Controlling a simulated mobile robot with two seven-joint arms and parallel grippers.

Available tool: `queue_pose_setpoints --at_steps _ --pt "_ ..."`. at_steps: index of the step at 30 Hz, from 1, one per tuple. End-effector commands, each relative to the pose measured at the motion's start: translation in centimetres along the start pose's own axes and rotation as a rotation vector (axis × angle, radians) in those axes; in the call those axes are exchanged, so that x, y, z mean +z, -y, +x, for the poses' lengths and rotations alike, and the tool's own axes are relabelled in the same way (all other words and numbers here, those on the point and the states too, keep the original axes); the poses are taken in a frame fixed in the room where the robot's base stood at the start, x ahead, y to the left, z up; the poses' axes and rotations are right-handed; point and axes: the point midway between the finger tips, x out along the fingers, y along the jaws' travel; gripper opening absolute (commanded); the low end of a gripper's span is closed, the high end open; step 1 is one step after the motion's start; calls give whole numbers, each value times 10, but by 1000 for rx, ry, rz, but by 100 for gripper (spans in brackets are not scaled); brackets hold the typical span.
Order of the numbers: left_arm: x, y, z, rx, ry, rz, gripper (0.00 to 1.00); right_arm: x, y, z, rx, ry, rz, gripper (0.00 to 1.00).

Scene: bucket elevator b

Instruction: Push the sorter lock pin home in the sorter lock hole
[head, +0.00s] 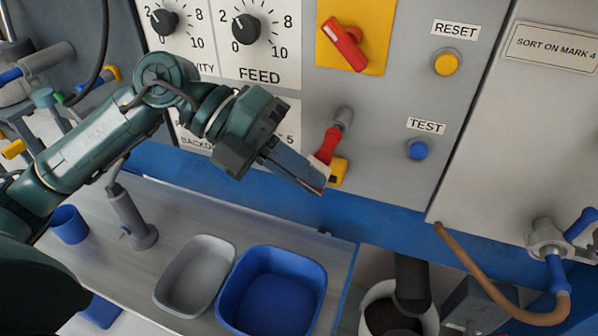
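My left gripper (312,182) reaches in from the left, its fingers pointing down and right in front of the grey panel. Its fingertips are beside a red lever-like part (329,146) with a grey rounded end (343,117) and overlap the edge of a yellow block (338,174). The fingers lie close together; whether they hold anything is hidden at this angle. I cannot pick out the sorter lock pin or its hole for certain; the fingers cover part of this area. My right gripper is not in view.
Above are a red switch on a yellow plate (378,52) and the FEED dial (246,29). A yellow RESET button (447,63) and blue TEST button (418,150) are to the right. Below stand a grey tray (170,283), a blue bin (232,296) and a brown hose (478,277).

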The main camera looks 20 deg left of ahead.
Motion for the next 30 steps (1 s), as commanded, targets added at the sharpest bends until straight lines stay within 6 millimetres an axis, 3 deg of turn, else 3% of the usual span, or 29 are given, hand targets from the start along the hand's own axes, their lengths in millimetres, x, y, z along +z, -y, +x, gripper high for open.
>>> queue_pose_setpoints --at_steps 22,30 --pt "18 0 0 0 1 1 0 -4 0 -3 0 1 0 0" --pt "17 0 0 0 1 0 24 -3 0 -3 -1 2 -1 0"
